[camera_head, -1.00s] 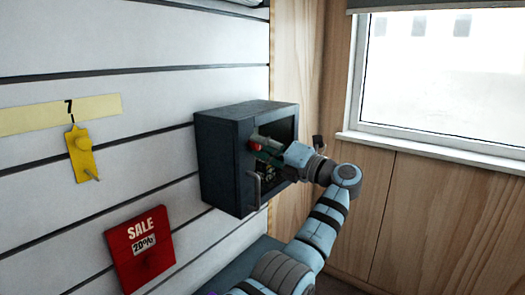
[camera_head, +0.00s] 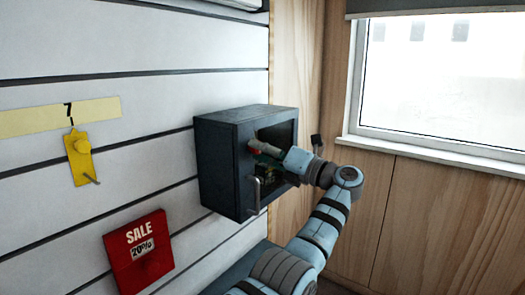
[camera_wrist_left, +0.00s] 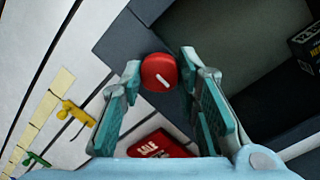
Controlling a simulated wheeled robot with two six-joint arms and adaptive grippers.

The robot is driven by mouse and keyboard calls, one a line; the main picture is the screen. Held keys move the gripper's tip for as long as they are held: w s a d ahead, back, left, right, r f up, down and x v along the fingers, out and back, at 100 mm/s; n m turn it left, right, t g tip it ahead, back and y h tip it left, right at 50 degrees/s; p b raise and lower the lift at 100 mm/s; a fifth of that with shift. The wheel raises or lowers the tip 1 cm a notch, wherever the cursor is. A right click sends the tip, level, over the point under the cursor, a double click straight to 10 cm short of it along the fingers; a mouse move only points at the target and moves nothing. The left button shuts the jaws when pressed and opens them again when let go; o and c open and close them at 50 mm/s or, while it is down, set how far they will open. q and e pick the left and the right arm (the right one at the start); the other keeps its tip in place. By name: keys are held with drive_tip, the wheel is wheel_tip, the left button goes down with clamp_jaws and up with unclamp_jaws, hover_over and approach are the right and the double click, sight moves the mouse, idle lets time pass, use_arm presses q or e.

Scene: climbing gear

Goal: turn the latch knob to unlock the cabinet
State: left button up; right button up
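The dark grey cabinet (camera_head: 218,165) hangs on the white slatted wall. Its red round latch knob (camera_head: 254,147) is on the front, above a bar handle (camera_head: 257,193). In the left wrist view the knob (camera_wrist_left: 158,70) carries a short white mark that slants down to the right. My left gripper (camera_head: 262,149) is at the knob. Its two teal fingers (camera_wrist_left: 160,66) stand on either side of the knob, with narrow gaps visible, so it looks open around it. In the head view the fingers partly cover the knob. My right gripper is not in view.
A black box (camera_wrist_left: 308,45) shows inside the cabinet. A red sale sign (camera_head: 138,252) and a yellow tag (camera_head: 80,158) on a hook are on the wall to the left. A window (camera_head: 445,80) is at the right, above wood panels.

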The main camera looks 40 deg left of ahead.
use_arm(q)
drive_tip(key=o, duration=0.3)
drive_tip(key=shift+o, duration=0.2)
drive_tip(key=shift+d, duration=0.1)
drive_tip(key=d+f, duration=0.1)
drive_tip(key=d, duration=0.6)
drive_tip(key=shift+w+d, duration=0.1)
